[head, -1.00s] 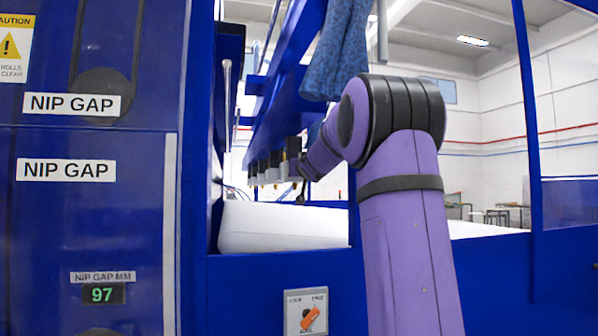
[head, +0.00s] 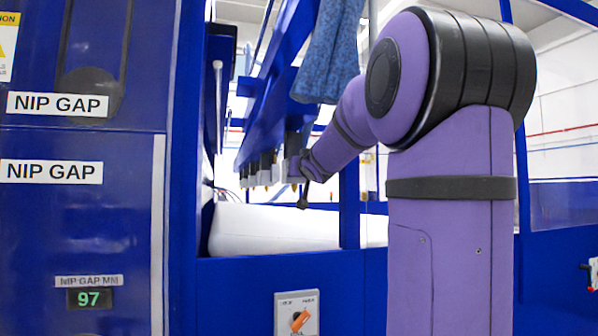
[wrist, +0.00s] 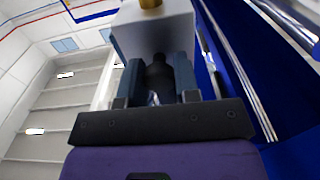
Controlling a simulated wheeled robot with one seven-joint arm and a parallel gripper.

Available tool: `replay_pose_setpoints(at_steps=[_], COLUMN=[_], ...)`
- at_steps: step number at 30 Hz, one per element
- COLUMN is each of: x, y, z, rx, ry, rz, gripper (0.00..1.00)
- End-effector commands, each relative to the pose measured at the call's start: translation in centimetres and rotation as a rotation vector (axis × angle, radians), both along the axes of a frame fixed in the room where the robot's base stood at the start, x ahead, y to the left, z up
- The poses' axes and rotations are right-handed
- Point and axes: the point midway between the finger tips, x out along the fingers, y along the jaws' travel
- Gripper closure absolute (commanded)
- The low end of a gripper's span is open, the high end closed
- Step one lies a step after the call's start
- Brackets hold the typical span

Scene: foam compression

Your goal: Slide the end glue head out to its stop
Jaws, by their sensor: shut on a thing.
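A row of glue heads (head: 265,172) hangs under a blue beam inside the machine in the head view. My gripper (wrist: 158,76) is at the near end of this row, mostly hidden by my wrist in the head view.
A white foam block (head: 270,228) lies below the heads. A blue patterned cloth (head: 328,50) hangs beside my arm. A blue post (head: 349,205) stands near my forearm. The blue cabinet at left carries NIP GAP labels (head: 57,104); an orange-handled switch (head: 298,318) is below.

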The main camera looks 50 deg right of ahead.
Motion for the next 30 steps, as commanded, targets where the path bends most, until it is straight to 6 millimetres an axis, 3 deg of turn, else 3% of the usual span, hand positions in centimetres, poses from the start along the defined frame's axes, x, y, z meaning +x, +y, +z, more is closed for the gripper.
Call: replay_pose_setpoints(at_steps=[2, 3, 5, 17, 30], x=[-0.1, -0.1, -0.1, -0.5, -6.3], y=[0.0, 0.0, 0.0, 0.3, 3.9], z=[-0.2, -0.2, -0.2, -0.1, 0.0], rx=[0.003, 0.003, 0.003, 0.001, 0.001], ry=[0.004, 0.004, 0.004, 0.003, 0.002], rz=[-0.002, -0.002, -0.002, -0.001, 0.0], gripper=[1.0, 0.61, 0.48, 0.46, 0.46])
